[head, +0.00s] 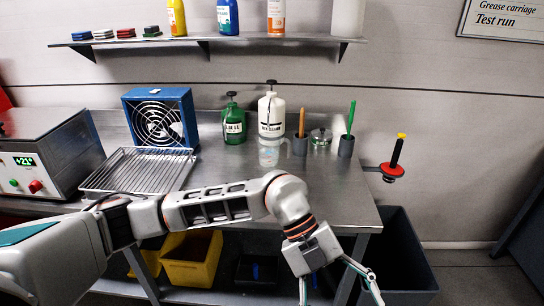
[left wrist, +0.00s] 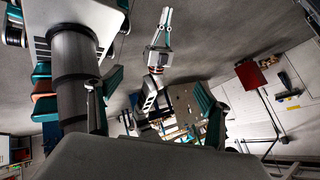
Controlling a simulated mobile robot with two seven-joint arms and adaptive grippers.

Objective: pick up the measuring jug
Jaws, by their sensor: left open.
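The measuring jug (head: 268,152) is a small clear vessel standing upright on the steel bench, in front of the white pump bottle (head: 271,115). My left gripper (head: 340,296) is open and empty, low in the head view, with its fingers pointing down in front of the bench's front edge. It is apart from the jug, below and to the right of it in the picture. In the left wrist view, another gripper, which seems to be my right one (left wrist: 166,22), is small; its opening is unclear. The jug cannot be made out there.
A green pump bottle (head: 233,123) stands left of the jug. Grey cups (head: 300,145) and a lidded metal pot (head: 320,139) stand to its right. A wire rack (head: 138,170) and blue fan (head: 160,117) are left. Bare bench (head: 335,190) lies at front right.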

